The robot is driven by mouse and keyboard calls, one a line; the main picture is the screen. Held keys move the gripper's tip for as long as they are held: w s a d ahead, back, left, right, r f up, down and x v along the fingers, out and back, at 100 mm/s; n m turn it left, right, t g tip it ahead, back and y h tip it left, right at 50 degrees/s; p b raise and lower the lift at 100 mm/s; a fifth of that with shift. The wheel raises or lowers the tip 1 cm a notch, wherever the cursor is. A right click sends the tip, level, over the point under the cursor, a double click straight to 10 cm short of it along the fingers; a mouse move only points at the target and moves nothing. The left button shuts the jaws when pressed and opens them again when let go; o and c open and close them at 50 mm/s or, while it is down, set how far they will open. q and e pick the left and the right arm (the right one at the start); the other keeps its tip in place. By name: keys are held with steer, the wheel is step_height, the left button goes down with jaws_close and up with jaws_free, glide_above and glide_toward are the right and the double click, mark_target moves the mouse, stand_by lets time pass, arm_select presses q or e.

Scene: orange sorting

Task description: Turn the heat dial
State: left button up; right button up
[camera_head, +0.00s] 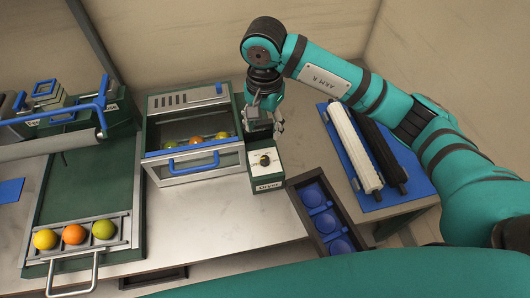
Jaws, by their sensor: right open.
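The heat dial (265,159) is a dark knob with a yellow mark on a pale plate, on top of a small green box (267,185) with a label on its front. My right gripper (266,130) points down just behind and above the dial. A gap shows between it and the dial, and it holds nothing that I can see. It is open, though its fingers are small and partly hidden in this view. My left gripper is not in view.
A green and metal drawer unit (196,103) with a blue handle stands left of the dial, fruit inside. A dark tray with blue cups (319,222) lies right of the box. White and black rollers (353,148) lie on a blue mat. A fruit rack (74,218) is at left.

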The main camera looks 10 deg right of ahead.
mark_target(265, 158)
step_height(265, 158, down, 14)
steer(key=p, duration=0.3)
steer(key=shift+r+p, duration=0.1)
steer(key=shift+p, duration=0.25)
jaws_close()
